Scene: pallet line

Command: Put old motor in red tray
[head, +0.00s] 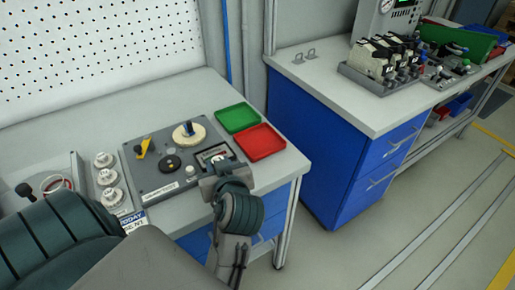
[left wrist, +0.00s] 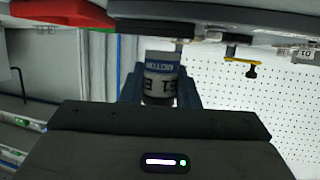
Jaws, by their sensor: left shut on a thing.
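The motor (left wrist: 161,84), a cylinder with a blue and white label reading MOTOR, is between the fingers of my left gripper (left wrist: 161,92) in the left wrist view. My left gripper (head: 218,168) is shut on it, at the right end of the grey test station (head: 165,182) in the head view. I cannot clearly make out the motor there. The red tray (head: 260,142) lies flat and empty on the bench, just right of and beyond the gripper. It also shows in the left wrist view (left wrist: 65,12). My right gripper is out of view.
A green tray (head: 237,117) lies behind the red one. The station carries a round disc with a post (head: 189,134) and a yellow lever (head: 145,147). Three round knobs (head: 109,180) stand left. The bench edge is close right of the red tray; a blue cabinet (head: 335,165) stands beyond a gap.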

